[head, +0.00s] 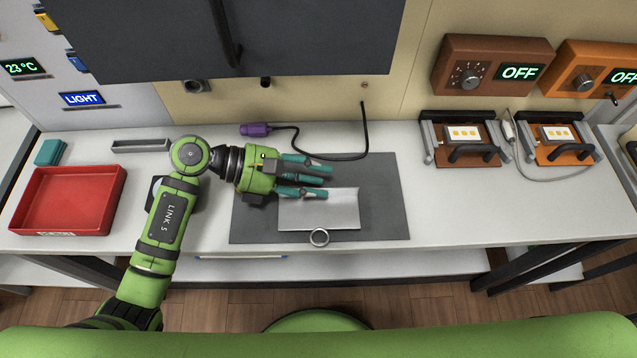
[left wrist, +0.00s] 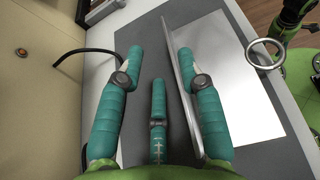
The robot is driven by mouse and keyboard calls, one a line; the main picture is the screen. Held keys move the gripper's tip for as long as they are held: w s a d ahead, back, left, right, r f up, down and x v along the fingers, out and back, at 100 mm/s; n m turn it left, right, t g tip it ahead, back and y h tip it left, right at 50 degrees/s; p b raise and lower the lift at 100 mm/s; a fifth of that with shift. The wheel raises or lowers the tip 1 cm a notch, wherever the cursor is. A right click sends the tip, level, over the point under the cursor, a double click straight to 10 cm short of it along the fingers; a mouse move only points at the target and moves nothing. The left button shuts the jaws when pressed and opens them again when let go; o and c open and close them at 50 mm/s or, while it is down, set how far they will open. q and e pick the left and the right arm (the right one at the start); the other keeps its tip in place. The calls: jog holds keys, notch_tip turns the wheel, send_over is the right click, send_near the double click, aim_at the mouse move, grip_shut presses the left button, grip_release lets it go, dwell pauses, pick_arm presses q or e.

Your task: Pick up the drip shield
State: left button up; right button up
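My left gripper (head: 312,176) is over the sheet's far left part, fingers pointing right. Its teal fingers (left wrist: 158,90) are spread; the flange stands between the right finger and the other two. I cannot tell whether a finger touches it. My right gripper cannot be made out.
A purple plug (head: 256,129) with a black cable lies behind the gripper. A red tray (head: 68,200) is at the left, a grey narrow tray (head: 141,146) behind it. Two orange-based fixtures (head: 465,138) stand at the right. The bench (head: 440,215) right of the mat is clear.

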pick_arm(q)
jog(key=shift+d, duration=0.1)
grip_shut()
dwell(0.3)
jog(key=shift+r, duration=0.55)
notch_tip(320, 180, up, 3)
jog(key=shift+f+b, duration=0.15)
jog(key=shift+b, duration=0.4)
jog(key=s+d+r+b, duration=0.1)
jog(key=s+d+r, duration=0.6)
jog(key=s, duration=0.1)
jog(key=shift+s+d, duration=0.3)
jog(key=shift+d, duration=0.1)
jog(key=shift+r, duration=0.1)
